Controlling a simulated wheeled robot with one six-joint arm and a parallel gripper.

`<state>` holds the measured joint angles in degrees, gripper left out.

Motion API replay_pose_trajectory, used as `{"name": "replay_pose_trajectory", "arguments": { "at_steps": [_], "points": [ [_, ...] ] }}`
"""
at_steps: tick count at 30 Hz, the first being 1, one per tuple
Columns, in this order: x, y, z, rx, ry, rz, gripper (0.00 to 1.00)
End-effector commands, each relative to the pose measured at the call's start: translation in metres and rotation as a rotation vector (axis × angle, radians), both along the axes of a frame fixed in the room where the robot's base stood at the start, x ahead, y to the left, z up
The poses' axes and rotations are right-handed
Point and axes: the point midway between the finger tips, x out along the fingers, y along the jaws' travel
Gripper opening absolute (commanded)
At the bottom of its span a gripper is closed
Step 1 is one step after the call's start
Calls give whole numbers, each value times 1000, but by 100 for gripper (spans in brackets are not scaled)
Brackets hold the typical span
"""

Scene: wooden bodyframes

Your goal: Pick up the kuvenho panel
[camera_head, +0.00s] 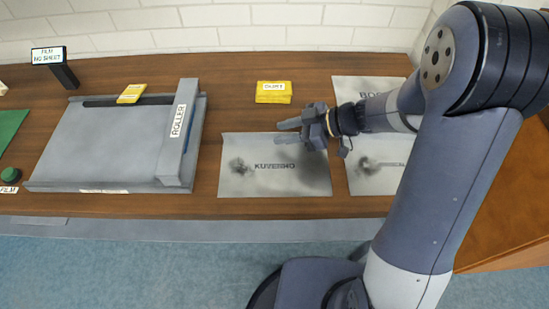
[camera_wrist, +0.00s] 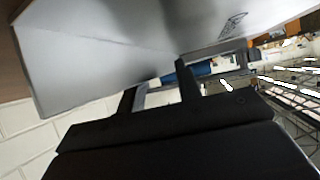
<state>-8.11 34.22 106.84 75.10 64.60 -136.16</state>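The kuvenho panel (camera_head: 275,182) is a grey sheet with a dark smudge and the printed name KUVENHO. It lies flat on the wooden counter, left of my arm in the head view. My gripper (camera_head: 280,131) is over the panel's far right part, its fingers pointing left. In the wrist view my gripper (camera_wrist: 158,82) shows two dark fingers apart with a gap between them. A large grey surface (camera_wrist: 110,60) fills the top of that view, close to the fingertips. I cannot tell whether they touch it, and nothing is clearly held.
Two more grey panels (camera_head: 372,178) lie to the right, partly behind my arm. A grey roller press (camera_head: 110,150) stands at left. A yellow labelled block (camera_head: 273,92) sits behind the panel. A dark display (camera_head: 62,74) and green button (camera_head: 10,174) are farther left.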

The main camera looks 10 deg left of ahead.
Motion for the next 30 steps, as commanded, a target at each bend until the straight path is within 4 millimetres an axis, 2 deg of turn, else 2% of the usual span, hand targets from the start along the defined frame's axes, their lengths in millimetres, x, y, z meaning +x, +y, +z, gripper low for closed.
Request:
{"name": "replay_pose_trajectory", "arguments": {
  "at_steps": [6, 18, 30],
  "points": [
    [0, 1, -1, 0, 0, -1, 33],
    [0, 0, 0, 0, 0, 0, 0],
    [0, 0, 0, 1, 0, -1, 0]
  ]
}}
